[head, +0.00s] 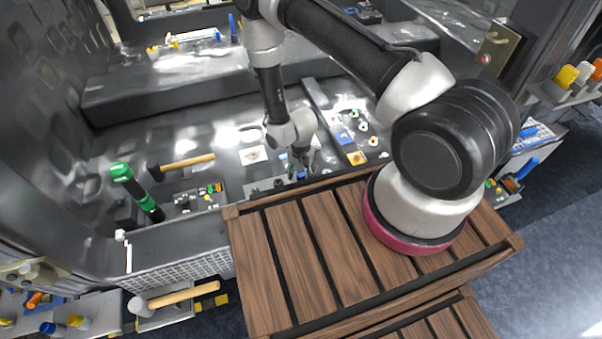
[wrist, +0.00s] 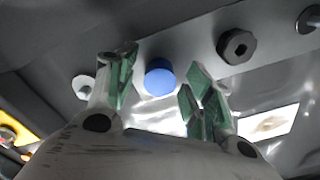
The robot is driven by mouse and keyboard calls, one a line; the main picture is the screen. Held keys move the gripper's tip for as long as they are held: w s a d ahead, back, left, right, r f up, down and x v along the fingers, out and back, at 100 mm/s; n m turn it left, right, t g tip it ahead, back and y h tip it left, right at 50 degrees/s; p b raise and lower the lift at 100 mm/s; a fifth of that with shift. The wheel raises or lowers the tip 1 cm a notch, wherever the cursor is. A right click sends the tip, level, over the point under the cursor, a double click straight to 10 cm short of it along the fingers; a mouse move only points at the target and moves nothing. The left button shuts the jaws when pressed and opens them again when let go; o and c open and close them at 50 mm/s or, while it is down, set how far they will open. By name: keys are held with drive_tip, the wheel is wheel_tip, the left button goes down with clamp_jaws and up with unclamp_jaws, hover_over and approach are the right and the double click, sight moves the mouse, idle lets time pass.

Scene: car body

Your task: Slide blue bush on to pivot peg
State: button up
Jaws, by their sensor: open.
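A round blue piece, likely the blue bush (wrist: 159,78), shows in the wrist view at a grey plate (wrist: 185,45). It lies between the two green-padded fingers of my gripper (wrist: 162,82), which stand open with a gap on each side of it. I cannot tell whether it sits around a peg or how deep. In the head view my gripper (head: 300,163) is low behind the wooden slatted deck, and a small blue spot (head: 301,175) shows just below it. The pivot peg cannot be told for sure.
On the plate, a pale round peg head (wrist: 84,87) is left of the blue piece and a dark hex-holed fitting (wrist: 238,46) is right. The slatted deck (head: 300,260) is in front.

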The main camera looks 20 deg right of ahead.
wheel_tip(320, 180, up, 12)
idle(0.4)
idle(0.3)
drive_tip(key=s+d+r+n+g+h, duration=0.1)
drive_tip(key=s+d+r+n+g, duration=0.2)
drive_tip(key=s, duration=0.4)
drive_tip(key=s+d+r+n+t, duration=0.1)
drive_tip(key=s+d+r, duration=0.3)
drive_tip(key=r, duration=1.1)
drive_tip(key=s+d+r+n+t, duration=0.2)
drive_tip(key=s+d+r+t, duration=0.2)
drive_tip(key=r, duration=1.1)
drive_tip(key=s+d+r+n+t+y, duration=0.1)
drive_tip(key=s+d+r, duration=0.3)
drive_tip(key=r, duration=1.1)
drive_tip(key=shift+r+t, duration=0.15)
drive_tip(key=shift+t, duration=0.55)
